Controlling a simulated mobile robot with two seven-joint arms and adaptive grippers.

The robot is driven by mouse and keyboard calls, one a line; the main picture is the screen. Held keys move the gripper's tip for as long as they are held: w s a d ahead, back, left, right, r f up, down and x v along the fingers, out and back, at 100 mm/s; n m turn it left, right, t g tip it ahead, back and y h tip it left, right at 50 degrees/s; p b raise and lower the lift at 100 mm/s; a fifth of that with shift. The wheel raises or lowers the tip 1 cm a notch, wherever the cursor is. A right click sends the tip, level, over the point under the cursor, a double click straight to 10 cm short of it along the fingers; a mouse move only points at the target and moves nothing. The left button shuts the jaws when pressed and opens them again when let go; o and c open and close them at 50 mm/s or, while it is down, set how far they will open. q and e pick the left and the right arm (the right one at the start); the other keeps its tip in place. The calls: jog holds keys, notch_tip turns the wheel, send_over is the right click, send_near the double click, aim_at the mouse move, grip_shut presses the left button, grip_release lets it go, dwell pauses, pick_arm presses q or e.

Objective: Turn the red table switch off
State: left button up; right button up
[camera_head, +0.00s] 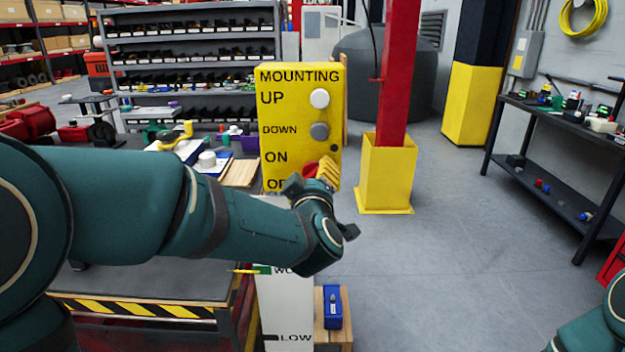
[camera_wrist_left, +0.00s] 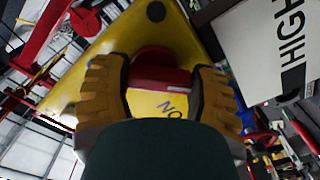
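The red switch (camera_head: 310,170) is on the front of a yellow control box (camera_head: 300,112), beside the printed word "ON" and above a partly hidden lower label. In the left wrist view the red switch (camera_wrist_left: 158,76) lies between the two ribbed yellow-brown fingers of my left gripper (camera_wrist_left: 160,92). The fingers stand apart, close to both ends of its red bar; whether they press on it cannot be told. In the head view my left gripper (camera_head: 318,176) is at the box's lower right and covers part of the switch and the lower label. My right gripper is out of view.
The box carries a white button (camera_head: 319,98) and a grey button (camera_head: 319,131) above the switch. A red post with a yellow base (camera_head: 386,178) stands just right of it. The floor at right is clear up to a dark shelf table (camera_head: 555,190).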

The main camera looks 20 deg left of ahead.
pick_arm(q)
jog(key=o, duration=0.5)
jog(key=v, duration=1.2)
jog(key=w+d+f+m+g+h, duration=0.1)
jog(key=w+f+m+g+h, duration=0.2)
jog(key=f, duration=1)
jog(key=w+d+f+m+g+h, duration=0.1)
jog(key=d+f+m+g+h, duration=0.3)
jog(key=f, duration=0.9)
jog(key=s+f+m+g+h, duration=0.1)
jog(key=s+f+g, duration=0.3)
jog(key=s+f, duration=0.3)
jog(key=s+a+f+m+g, duration=0.1)
jog(key=s+f+g, duration=0.3)
jog(key=s+f, duration=0.4)
notch_tip(320, 180, down, 6)
jog(key=shift+s+a+m+g+h, duration=0.3)
jog(key=shift+s+m+h, duration=0.1)
jog(key=shift+m, duration=0.3)
